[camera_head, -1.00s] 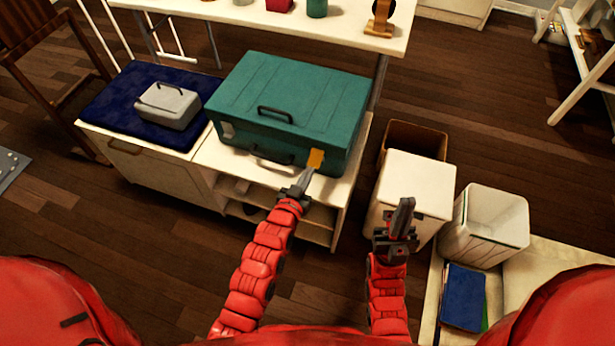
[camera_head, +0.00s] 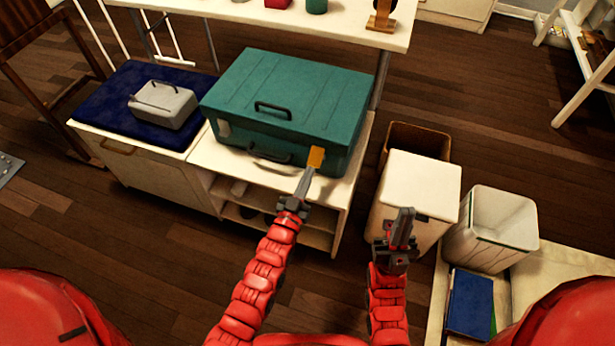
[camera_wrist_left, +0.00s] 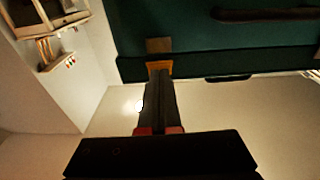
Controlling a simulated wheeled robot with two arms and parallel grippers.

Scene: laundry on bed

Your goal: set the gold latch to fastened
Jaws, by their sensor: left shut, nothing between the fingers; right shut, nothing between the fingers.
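The gold latch (camera_head: 316,158) is on the front of a teal case (camera_head: 300,85), near its right end. In the left wrist view the gold latch (camera_wrist_left: 159,58) shows at the case's edge, just beyond my fingertips. My left gripper (camera_head: 309,172) is shut and empty, its tip at the lower end of the latch. I cannot tell whether it touches. The fingers also show in the left wrist view (camera_wrist_left: 159,75) and hide part of the latch. My right gripper (camera_head: 405,212) is shut and empty, in front of a white box, away from the case.
The case stands on a white shelf unit (camera_head: 222,165). A grey metal box (camera_head: 163,105) sits on a dark blue cushion (camera_head: 100,97) at left. A white box (camera_head: 420,185) and a white bin (camera_head: 490,225) stand at right. A white table (camera_head: 240,18) is behind.

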